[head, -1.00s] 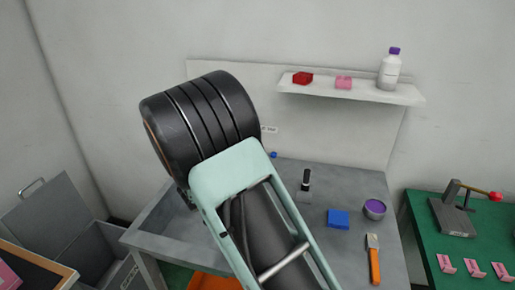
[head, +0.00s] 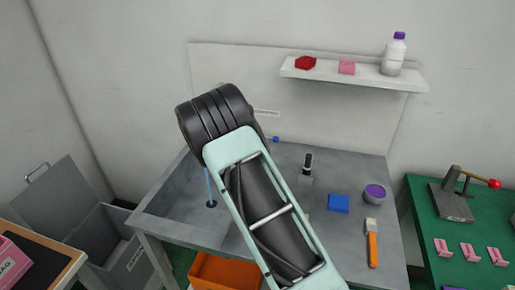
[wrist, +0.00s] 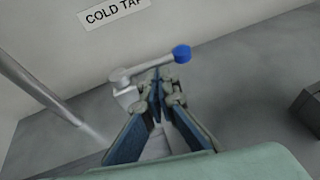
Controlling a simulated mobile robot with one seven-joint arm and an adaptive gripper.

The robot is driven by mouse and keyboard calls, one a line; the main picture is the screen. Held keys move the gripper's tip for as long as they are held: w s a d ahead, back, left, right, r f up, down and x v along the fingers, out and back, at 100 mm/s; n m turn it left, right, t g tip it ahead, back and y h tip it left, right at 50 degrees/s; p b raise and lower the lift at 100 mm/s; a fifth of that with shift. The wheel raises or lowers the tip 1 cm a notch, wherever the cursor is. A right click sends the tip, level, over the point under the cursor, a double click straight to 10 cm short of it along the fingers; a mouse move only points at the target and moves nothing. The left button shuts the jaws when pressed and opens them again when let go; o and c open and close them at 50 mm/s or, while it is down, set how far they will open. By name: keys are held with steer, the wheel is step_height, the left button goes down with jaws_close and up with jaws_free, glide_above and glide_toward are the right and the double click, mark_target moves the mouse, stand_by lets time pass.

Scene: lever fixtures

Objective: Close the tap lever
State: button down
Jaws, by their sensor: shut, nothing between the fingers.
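The tap lever (wrist: 150,68) is a grey bar with a blue knob at its right end, mounted on a grey tap body (wrist: 127,97) under a "COLD TAP" sign (wrist: 112,12). In the head view only its blue knob (head: 275,139) shows clearly, beside my arm. My gripper (wrist: 160,88) is shut and empty, with its fingertips at the lever between pivot and knob. They overlap the bar in the picture; I cannot tell whether they touch. The arm hides my gripper in the head view. A thin blue stream (head: 209,185) falls into the sink (head: 178,208) at left.
A black-handled fixture (head: 306,170), blue block (head: 339,203), purple-topped bowl (head: 375,194) and orange-handled brush (head: 372,245) occupy the bench's right side. A shelf (head: 350,78) with a bottle (head: 394,54) is above. A green table (head: 425,212) with another lever stands right.

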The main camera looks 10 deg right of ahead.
steer(key=shift+w+d, duration=0.2)
steer(key=shift+w, duration=0.05)
steer(key=shift+d+b, duration=0.15)
steer(key=shift+b, duration=0.15)
steer(key=shift+w+d+f+b, duration=0.25)
steer(key=shift+d+b, duration=0.1)
steer(key=shift+b, duration=0.45)
steer(key=shift+w+d+r+b, duration=0.2)
steer(key=shift+d+r+b, duration=0.05)
steer(key=shift+d+b, duration=0.1)
